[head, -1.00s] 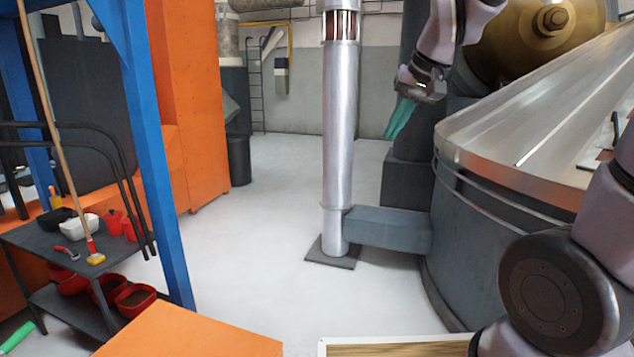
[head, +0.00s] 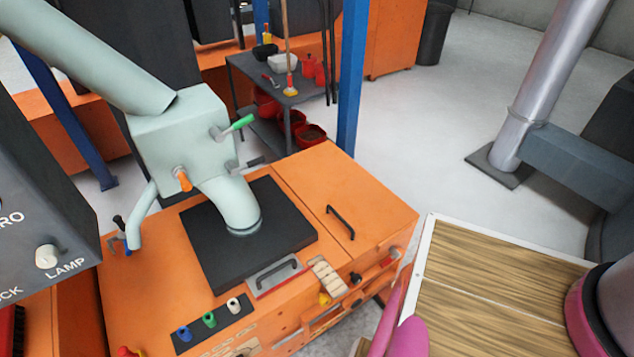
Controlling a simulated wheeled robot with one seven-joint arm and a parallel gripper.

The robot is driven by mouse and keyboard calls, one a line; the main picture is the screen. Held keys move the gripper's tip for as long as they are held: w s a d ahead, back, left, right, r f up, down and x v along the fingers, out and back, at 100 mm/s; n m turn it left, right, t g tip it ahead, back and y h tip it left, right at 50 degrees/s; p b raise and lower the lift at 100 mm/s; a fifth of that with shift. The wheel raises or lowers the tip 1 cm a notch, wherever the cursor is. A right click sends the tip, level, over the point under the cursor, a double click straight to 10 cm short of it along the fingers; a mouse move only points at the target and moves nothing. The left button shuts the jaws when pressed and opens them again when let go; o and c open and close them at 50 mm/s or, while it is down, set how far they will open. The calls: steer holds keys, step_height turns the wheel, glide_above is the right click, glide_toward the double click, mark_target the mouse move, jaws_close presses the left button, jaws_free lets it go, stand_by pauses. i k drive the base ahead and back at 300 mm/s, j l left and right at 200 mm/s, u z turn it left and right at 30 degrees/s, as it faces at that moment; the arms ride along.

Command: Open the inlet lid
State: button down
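The orange machine (head: 150,285) fills the lower left of the head view. On its top is an orange panel (head: 345,195) with a black bar handle (head: 340,222); it lies flat. Nearer the front is a small grey plate (head: 276,270) edged in red, with its own dark handle. I cannot tell for certain which of these is the inlet lid. A pale green spout housing (head: 180,135) stands on a black square plate (head: 200,245) beside the panel.
A wood-topped surface (head: 490,290) is right of the machine. A grey control box (head: 35,215) stands at the left. A blue post (head: 352,75), a shelf with red tubs (head: 240,65) and a silver pipe (head: 545,85) are behind. Pale floor (head: 425,130) between is clear.

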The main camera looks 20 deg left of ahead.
mark_target(362, 214)
steer(key=u, duration=1.1)
